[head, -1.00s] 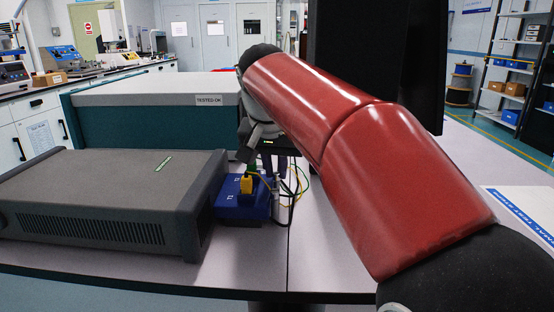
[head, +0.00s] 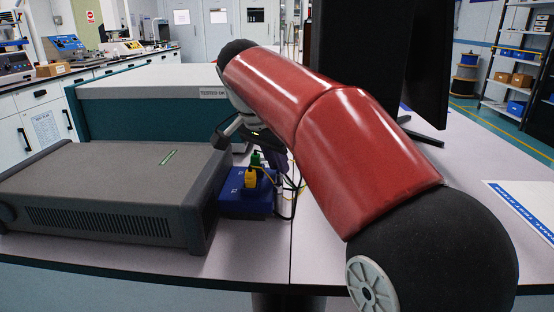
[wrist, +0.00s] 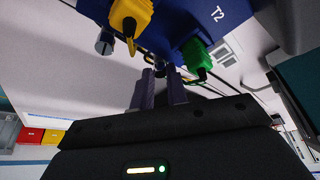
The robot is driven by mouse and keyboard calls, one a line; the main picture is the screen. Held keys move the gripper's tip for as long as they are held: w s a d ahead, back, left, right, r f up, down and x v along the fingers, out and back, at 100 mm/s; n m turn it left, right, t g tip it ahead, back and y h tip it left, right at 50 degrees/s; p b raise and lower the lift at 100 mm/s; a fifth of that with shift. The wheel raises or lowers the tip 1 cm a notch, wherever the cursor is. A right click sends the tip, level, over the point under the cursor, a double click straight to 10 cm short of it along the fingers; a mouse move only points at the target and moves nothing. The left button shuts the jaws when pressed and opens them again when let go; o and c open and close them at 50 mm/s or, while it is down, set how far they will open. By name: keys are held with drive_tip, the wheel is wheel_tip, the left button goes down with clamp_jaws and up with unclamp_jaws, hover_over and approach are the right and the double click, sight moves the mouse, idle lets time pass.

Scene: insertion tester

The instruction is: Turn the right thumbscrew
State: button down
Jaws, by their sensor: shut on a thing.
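The blue box (head: 246,204) stands at the right end of the grey instrument, with a yellow plug (head: 250,178) and a green plug (head: 256,158) in its top. In the wrist view a grey thumbscrew (wrist: 104,42) sticks out near the yellow plug, apart from my fingers. My gripper (wrist: 165,74) is at the box face near the green plug, its two purple-grey fingers close together. It is shut on the right thumbscrew, which the fingers almost wholly hide. In the head view my gripper (head: 276,160) shows small and partly hidden behind my red arm.
The grey instrument (head: 110,190) fills the left front of the bench. A teal and white case (head: 150,100) stands behind it. A black monitor (head: 375,60) stands behind my arm. Thin wires (head: 290,180) hang beside the box. The bench at right is mostly clear.

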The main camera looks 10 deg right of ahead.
drive_tip(key=c, duration=1.4)
unclamp_jaws()
drive_tip(key=v, duration=0.7)
drive_tip(key=shift+s+a+r, duration=0.1)
drive_tip(key=shift+a+r, duration=0.1)
drive_tip(key=shift+r, duration=0.15)
